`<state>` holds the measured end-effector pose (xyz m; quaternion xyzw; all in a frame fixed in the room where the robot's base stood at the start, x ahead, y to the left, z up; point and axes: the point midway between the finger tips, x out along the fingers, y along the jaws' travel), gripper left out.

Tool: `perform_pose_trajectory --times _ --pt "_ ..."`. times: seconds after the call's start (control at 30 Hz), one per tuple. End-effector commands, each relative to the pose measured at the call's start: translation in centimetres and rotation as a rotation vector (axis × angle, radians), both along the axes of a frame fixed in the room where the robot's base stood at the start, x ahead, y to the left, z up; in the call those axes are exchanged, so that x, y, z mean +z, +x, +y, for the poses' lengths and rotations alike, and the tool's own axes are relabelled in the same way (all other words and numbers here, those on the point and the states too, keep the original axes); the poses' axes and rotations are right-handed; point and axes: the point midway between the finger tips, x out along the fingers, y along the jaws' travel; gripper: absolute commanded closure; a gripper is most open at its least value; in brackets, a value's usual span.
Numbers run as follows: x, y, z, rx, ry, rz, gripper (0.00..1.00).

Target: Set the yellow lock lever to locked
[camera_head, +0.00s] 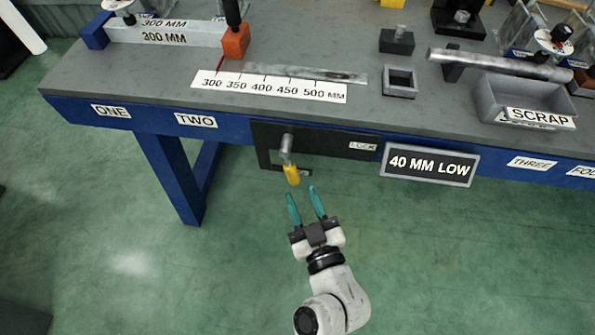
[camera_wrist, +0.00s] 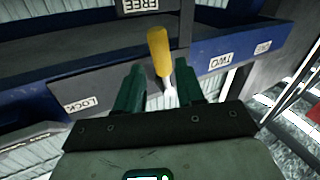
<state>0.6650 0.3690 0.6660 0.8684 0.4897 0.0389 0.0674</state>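The yellow lock lever (camera_head: 291,174) hangs down from a grey pivot on a dark plate (camera_head: 327,142) on the bench's front. A LOCK label (camera_head: 362,146) is on the plate to the right of the pivot. A small label beside the handle's lower end reads FREE in the wrist view (camera_wrist: 147,5), and the handle (camera_wrist: 160,52) points toward it. My gripper (camera_head: 304,192) is open and empty, just below and right of the handle in the head view. In the wrist view its fingers (camera_wrist: 158,78) stand either side of the lever's line; contact is not visible.
A 40 MM LOW sign (camera_head: 430,165) hangs from the bench front right of the plate. A blue bench leg (camera_head: 178,180) stands to the left. A scrap bin (camera_head: 527,100) and a ruler strip (camera_head: 268,86) are on the bench top. The green floor below is clear.

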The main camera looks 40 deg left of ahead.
Motion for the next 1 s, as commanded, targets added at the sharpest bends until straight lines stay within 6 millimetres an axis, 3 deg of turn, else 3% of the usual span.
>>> perform_pose_trajectory --times 0.2,0.4,0.8,1.0 --pt "0.3 2.1 3.4 0.001 0.000 0.000 0.62" --pt "0.1 3.2 5.3 0.001 -0.001 0.001 0.62" --pt "0.0 3.5 5.8 0.001 0.000 0.001 0.62" --pt "0.0 3.5 5.8 0.001 0.000 0.001 0.81"
